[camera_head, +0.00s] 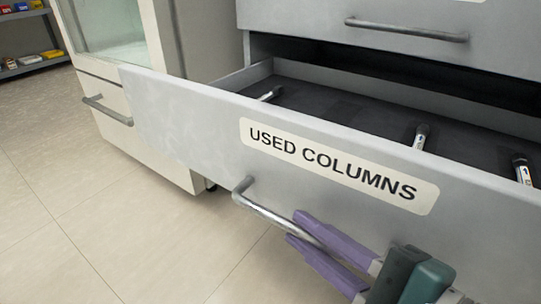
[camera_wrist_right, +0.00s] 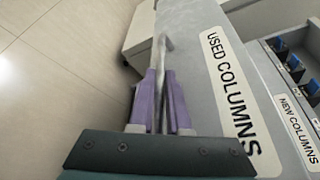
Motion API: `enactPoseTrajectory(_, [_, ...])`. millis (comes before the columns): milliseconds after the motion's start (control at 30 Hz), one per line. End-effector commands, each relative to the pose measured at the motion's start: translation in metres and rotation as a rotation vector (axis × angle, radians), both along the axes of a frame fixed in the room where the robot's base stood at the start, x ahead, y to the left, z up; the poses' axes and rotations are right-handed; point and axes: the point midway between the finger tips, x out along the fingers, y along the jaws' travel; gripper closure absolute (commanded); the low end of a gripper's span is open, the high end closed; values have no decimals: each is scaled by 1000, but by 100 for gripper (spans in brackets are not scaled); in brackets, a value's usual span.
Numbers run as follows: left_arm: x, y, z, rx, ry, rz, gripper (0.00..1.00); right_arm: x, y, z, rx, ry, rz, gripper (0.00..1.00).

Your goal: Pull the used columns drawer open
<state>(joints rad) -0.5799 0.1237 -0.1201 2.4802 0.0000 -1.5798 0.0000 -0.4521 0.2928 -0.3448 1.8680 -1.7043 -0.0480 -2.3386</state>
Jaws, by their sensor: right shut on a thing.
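The grey used columns drawer (camera_head: 190,125) stands well out from its cabinet in the head view, with a "USED COLUMNS" label on its front. Several metal columns, one of them this column (camera_head: 420,136), lie on its dark floor. The drawer's metal bar handle (camera_head: 262,211) runs along the lower front; it also shows in the right wrist view (camera_wrist_right: 161,57). My right gripper (camera_head: 305,232) has its purple fingers on either side of the bar and is shut on it. It also shows in the right wrist view (camera_wrist_right: 160,100). My left gripper is not in view.
A closed upper drawer with a handle (camera_head: 405,30) sits above. A pale cabinet with a glass front and its own handle (camera_head: 105,110) stands to the left. A shelf (camera_head: 30,62) with small boxes is far left. The tiled floor (camera_head: 60,230) in front is clear.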

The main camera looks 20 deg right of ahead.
Motion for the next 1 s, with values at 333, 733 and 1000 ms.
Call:
enactPoseTrajectory(333, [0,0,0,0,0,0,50,0,0,-1,0,1,2,78])
enactPoseTrajectory(733, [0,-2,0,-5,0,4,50,0,0,-1,0,2,1,55])
enactPoseTrajectory(1000, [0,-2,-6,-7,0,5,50,-24,-9,2,-4,4,5,55])
